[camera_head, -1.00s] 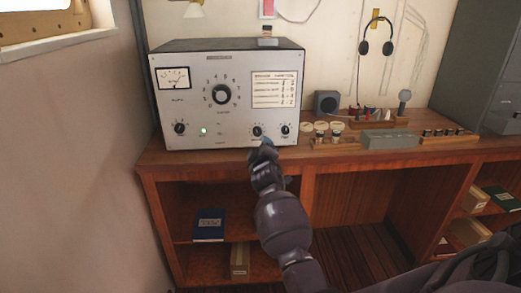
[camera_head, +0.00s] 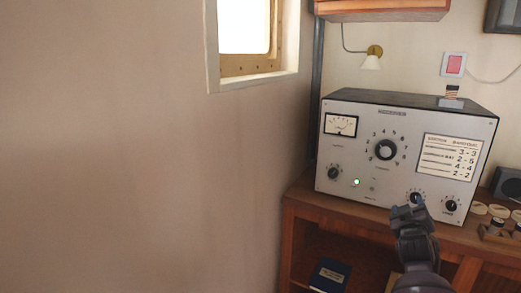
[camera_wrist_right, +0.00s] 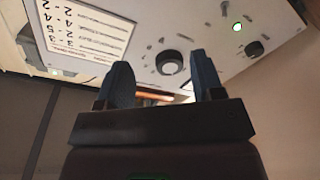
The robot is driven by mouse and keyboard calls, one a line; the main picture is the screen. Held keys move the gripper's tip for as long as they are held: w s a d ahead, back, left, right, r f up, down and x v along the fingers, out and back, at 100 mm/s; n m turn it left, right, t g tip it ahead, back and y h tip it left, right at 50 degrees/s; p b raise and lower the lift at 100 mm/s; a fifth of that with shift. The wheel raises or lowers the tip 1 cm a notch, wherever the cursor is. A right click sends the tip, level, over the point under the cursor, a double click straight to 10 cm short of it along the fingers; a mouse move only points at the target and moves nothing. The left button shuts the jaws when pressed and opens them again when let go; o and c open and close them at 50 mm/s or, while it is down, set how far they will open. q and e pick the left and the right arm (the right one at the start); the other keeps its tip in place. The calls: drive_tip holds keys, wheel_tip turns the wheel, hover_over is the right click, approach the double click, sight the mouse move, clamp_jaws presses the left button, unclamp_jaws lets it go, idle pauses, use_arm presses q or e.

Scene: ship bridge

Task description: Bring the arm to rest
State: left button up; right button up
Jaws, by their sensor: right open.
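My right gripper (camera_head: 408,211) is in front of the lower right part of a grey radio set (camera_head: 350,160). In the right wrist view the same gripper (camera_wrist_right: 160,78) has its two dark fingers apart, with nothing held between them. A black knob (camera_wrist_right: 169,63) of the set shows beyond the gap between the fingers, apart from them as far as I can tell. In the head view the gripper overlaps the lower edge of a small knob (camera_head: 417,198). My left gripper is not in view.
The set stands on a wooden desk (camera_head: 345,209) with a blue book (camera_head: 330,275) on the shelf below. Small round items (camera_head: 497,211) lie right of the set. A bare wall (camera_head: 120,150) and a window frame (camera_head: 245,62) fill the left.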

drive_tip(key=s+a+f+m+g+y, duration=0.1)
drive_tip(key=s+a+f+y, duration=0.2)
drive_tip(key=s+a+f, duration=0.4)
drive_tip(key=s+a+f+y, duration=0.4)
drive_tip(key=s+f, duration=0.4)
drive_tip(key=s, duration=0.1)
drive_tip(key=s+a+f+g, duration=0.1)
drive_tip(key=s+f+g, duration=0.1)
drive_tip(key=s+f, duration=0.5)
drive_tip(key=s+a+f+g, duration=0.2)
drive_tip(key=s+f, duration=0.5)
drive_tip(key=s, duration=0.9)
drive_tip(key=shift+a+m+g+y, duration=0.3)
drive_tip(key=shift+g+y, duration=0.1)
